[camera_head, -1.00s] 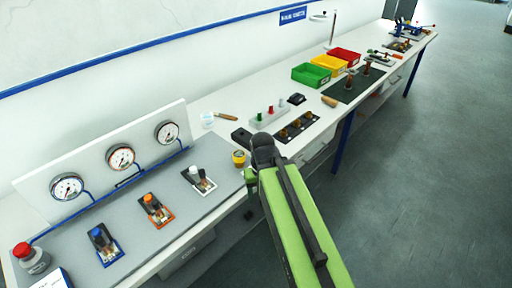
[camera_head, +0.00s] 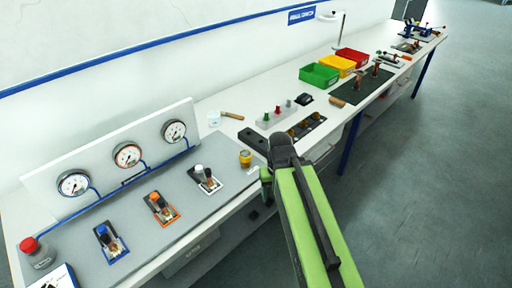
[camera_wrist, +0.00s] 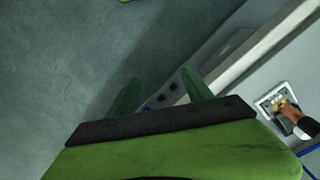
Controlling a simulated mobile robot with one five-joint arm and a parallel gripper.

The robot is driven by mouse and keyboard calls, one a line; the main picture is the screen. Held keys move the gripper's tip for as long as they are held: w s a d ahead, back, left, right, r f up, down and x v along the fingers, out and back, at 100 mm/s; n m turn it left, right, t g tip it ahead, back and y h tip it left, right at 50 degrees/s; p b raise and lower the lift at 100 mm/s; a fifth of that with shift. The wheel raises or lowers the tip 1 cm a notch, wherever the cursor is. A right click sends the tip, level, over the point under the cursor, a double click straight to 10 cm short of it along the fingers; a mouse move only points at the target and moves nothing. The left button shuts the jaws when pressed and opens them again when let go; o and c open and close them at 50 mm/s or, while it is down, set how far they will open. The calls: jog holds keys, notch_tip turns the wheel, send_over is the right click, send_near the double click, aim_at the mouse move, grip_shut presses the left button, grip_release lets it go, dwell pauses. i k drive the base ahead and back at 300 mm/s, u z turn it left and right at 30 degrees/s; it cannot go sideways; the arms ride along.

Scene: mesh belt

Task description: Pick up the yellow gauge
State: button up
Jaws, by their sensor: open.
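The yellow gauge (camera_head: 245,158) is a small yellow object with a dark upper part. It stands near the bench's front edge in the head view, right of the white-plated valve. My gripper (camera_head: 265,181) is just right of it and nearer the camera, at the bench's front edge, apart from the gauge. In the wrist view my gripper (camera_wrist: 160,92) has its two green fingers spread with nothing between them. They point toward the bench's front side and the floor. I do not see the yellow gauge in the wrist view.
A grey mat holds white (camera_head: 207,179), orange (camera_head: 161,206) and blue (camera_head: 110,242) valve plates. Behind it stands a panel with dials (camera_head: 127,155). A dark block (camera_head: 253,140) lies beyond the gauge. Green (camera_head: 319,75), yellow and red bins stand farther along. Floor at right is clear.

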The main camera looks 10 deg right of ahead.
aim_at(245, 156)
jog(key=u, duration=0.2)
jog(key=k, duration=0.1)
jog(key=u, duration=2.3)
jog(key=k, duration=0.9)
jog(key=z, duration=0.85)
jog(key=i, duration=0.95)
jog(key=u, duration=0.15)
